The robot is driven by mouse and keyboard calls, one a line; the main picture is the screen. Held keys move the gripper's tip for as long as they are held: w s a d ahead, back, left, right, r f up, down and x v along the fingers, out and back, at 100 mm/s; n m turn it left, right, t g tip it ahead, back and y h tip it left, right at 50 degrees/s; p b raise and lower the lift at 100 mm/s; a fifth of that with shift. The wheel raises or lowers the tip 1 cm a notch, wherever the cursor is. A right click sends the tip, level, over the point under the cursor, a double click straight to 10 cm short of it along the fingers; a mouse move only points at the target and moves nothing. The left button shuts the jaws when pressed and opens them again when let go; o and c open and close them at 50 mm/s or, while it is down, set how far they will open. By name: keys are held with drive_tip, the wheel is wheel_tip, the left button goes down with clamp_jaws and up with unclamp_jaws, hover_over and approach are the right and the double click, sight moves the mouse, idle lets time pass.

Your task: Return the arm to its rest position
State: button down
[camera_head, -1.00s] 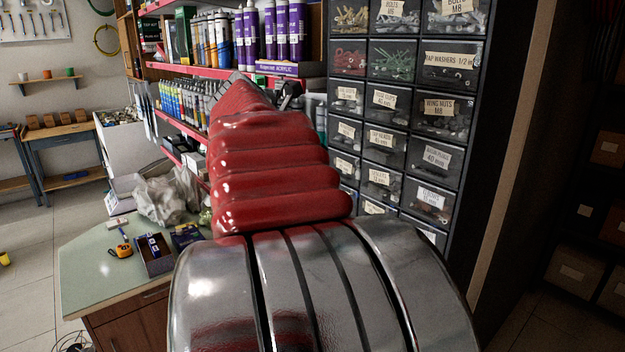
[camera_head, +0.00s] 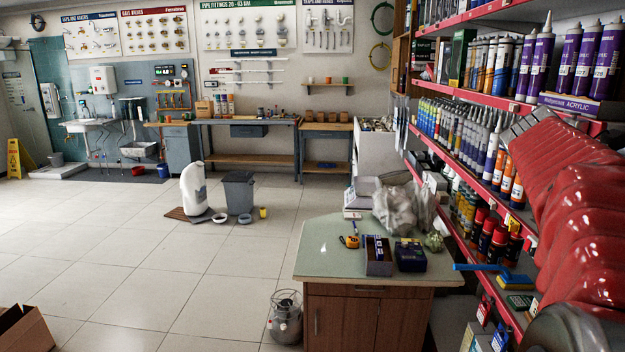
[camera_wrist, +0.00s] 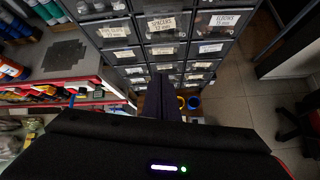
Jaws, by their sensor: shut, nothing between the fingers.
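My gripper (camera_wrist: 161,88) shows at the middle of the wrist view as dark fingers, shut with nothing between them. It points at the drawer cabinet (camera_wrist: 163,50), whose labelled drawers fill the top of that view, and down toward the floor; I cannot tell the distance. In the head view my red ribbed arm runs along the right edge, in front of the red-edged shelves (camera_head: 478,190). My gripper is not clearly visible there.
A counter (camera_head: 335,250) with a tape measure (camera_head: 349,241), a box (camera_head: 377,256) and a plastic bag (camera_head: 398,209) stands at centre right. Open tiled floor (camera_head: 190,270) lies to the left. A grey bin (camera_head: 238,192) stands farther back. An office chair (camera_wrist: 300,125) shows in the wrist view.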

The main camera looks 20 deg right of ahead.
drive_tip(key=w+a+f+m+t+y, duration=0.2)
drive_tip(key=w+a+f+m+t, duration=0.15)
drive_tip(key=a+f+m, duration=0.5)
drive_tip(key=w+a+f+m+t+y, duration=0.25)
drive_tip(key=w+a+f, duration=0.3)
drive_tip(key=a, duration=0.55)
drive_tip(key=s+a+f+t+y, duration=0.1)
drive_tip(key=a+f+y, duration=0.1)
drive_tip(key=a, duration=1.1)
drive_tip(key=s+a+f+t+y, duration=0.2)
drive_tip(key=a+f, duration=0.2)
drive_tip(key=a, duration=1)
drive_tip(key=shift+a, duration=0.2)
